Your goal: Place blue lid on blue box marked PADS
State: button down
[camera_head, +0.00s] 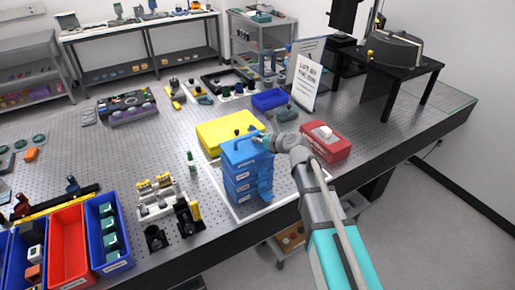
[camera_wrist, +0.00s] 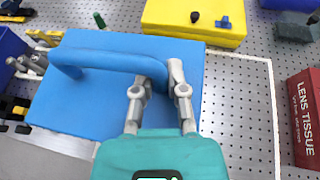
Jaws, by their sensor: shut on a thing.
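A blue lid (camera_wrist: 75,105) with a raised bar handle (camera_wrist: 110,60) fills the left and middle of the wrist view. My gripper (camera_wrist: 164,80) is shut on the handle's right part. In the head view the lid (camera_head: 243,150) is at the top of a stack of blue boxes (camera_head: 240,185) with white labels. My gripper (camera_head: 268,143) reaches it from the right. The label print is too small to read, so I cannot tell which box is marked PADS. The lid hides what is beneath it, and I cannot tell whether it rests on the stack or hangs just above.
A yellow box (camera_head: 222,131) stands close behind the stack, and a red LENS TISSUE box (camera_wrist: 306,115) stands to the right. Optical mounts (camera_head: 158,192) and blue and red bins (camera_head: 68,245) are to the left. A white outline surrounds the stack on the perforated table.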

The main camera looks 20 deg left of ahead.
dwell(0.3)
jog(key=shift+w+a+f+b, duration=0.25)
jog(key=shift+w+f+b, duration=0.15)
jog(key=shift+f+b, duration=1.6)
jog(key=shift+f, duration=0.05)
jog(key=shift+f, duration=0.15)
jog(key=c, duration=0.7)
grip_release()
jog(key=shift+r, duration=0.3)
jog(key=p+v, duration=0.4)
jog(key=v, duration=0.8)
jog(key=shift+s+f+p, duration=0.15)
jog(key=shift+p, duration=0.2)
jog(key=shift+d, duration=0.1)
